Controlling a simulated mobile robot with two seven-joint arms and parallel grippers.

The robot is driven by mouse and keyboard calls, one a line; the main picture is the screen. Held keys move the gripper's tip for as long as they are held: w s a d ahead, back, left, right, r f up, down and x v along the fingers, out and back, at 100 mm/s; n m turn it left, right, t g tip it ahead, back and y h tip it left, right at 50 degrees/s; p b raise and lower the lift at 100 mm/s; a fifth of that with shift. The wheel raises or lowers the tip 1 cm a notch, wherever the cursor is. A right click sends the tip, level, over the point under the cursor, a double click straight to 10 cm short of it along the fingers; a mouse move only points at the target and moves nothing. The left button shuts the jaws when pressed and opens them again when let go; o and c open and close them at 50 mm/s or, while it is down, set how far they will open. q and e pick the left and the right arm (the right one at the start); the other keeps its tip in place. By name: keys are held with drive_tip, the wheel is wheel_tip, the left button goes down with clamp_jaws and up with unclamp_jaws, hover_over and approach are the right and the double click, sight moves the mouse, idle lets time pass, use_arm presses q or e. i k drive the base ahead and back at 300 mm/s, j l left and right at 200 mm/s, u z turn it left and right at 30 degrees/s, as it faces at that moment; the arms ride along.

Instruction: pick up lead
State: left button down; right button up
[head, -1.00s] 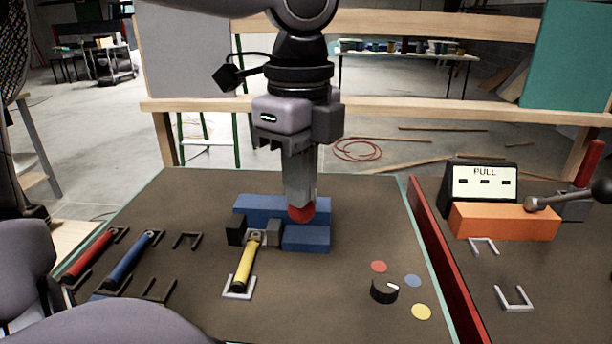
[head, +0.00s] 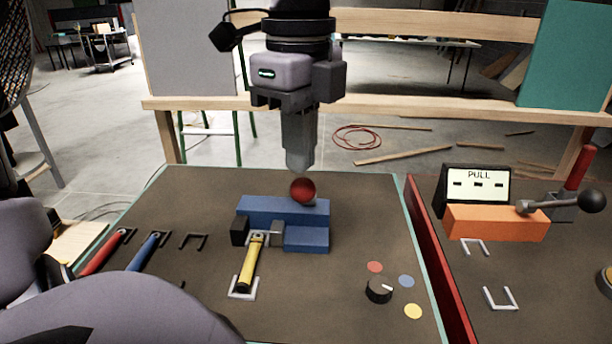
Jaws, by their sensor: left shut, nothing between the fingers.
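Three stick-like leads lie on the brown tabletop: a red one (head: 100,254) and a blue one (head: 146,254) at the left, partly hidden by my own arm, and a yellow one (head: 249,266) near the middle. The yellow one's far end is between a black block and a grey block, beside a blue block (head: 308,238). A red ball (head: 302,190) is at the top of the blue blocks. My left gripper (head: 300,168) points down just above the ball, shut and empty. My right gripper is not in view.
A black knob (head: 379,289) with red, blue and yellow dots is at front right. A red divider (head: 437,258) separates a second panel with a PULL sign (head: 478,185), an orange block (head: 496,222) and a ball-ended lever (head: 592,201). Empty brackets stand on both panels.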

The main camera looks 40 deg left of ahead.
sight(249, 269)
drive_tip(key=k+l, duration=0.75)
drive_tip(key=l, duration=0.2)
